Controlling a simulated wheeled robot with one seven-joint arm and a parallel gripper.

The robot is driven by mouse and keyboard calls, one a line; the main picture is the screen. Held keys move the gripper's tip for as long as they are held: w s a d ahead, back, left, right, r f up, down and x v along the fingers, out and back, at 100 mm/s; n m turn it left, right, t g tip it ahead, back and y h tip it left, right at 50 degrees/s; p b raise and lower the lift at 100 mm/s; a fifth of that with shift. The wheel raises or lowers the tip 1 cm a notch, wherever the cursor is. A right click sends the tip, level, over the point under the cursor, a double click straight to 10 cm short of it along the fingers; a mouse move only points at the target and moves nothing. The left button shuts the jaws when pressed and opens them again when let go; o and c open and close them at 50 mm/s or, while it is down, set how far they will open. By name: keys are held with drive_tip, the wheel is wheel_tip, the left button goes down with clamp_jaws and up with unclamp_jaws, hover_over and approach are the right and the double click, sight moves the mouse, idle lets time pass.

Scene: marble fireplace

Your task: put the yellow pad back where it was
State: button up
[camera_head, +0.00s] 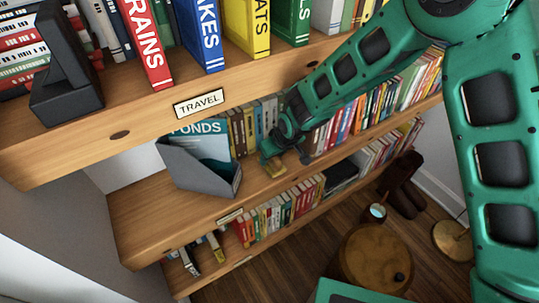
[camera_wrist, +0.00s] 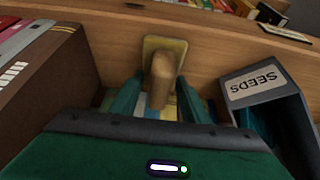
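A small yellow pad (camera_wrist: 165,44) with a rounded wooden handle (camera_wrist: 162,82) is in the middle of the wrist view, against the wood of the shelf. In the head view the yellow pad (camera_head: 275,170) is a small patch at the middle shelf, just below my gripper (camera_head: 276,152). In the wrist view the fingers of my gripper (camera_wrist: 160,92) stand one on each side of the handle. Whether they press on it or stand slightly apart from it is not clear. Part of the pad is hidden behind the handle.
A grey file holder (camera_head: 200,170) stands left of my gripper on the middle shelf; the holder labelled SEEDS (camera_wrist: 262,88) is close on the right in the wrist view. A brown box-like thing (camera_wrist: 50,75) is at left. Bare shelf (camera_head: 145,205) lies left of the file holder.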

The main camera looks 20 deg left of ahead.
drive_tip(key=v, duration=1.2)
drive_tip(key=shift+r, duration=0.1)
drive_tip(key=w+d+r+m+h, duration=0.1)
drive_tip(key=d+r+m, duration=0.15)
drive_tip(key=d, duration=0.95)
drive_tip(key=d+r+m+h, duration=0.2)
drive_tip(key=d+r, duration=0.2)
drive_tip(key=d, duration=0.8)
drive_tip(key=w+d+r+m+h, duration=0.1)
drive_tip(key=d+r+m, duration=0.2)
drive_tip(key=d, duration=0.9)
drive_tip(key=s+d+r+m+g, duration=0.2)
drive_tip(key=s+d+r+m, duration=0.15)
drive_tip(key=s+d, duration=0.8)
drive_tip(key=s+d+m+g, duration=0.1)
drive_tip(key=s+d+m, duration=0.4)
drive_tip(key=s, duration=1)
drive_tip(key=shift+d+r, duration=0.3)
drive_tip(key=shift+d, duration=0.75)
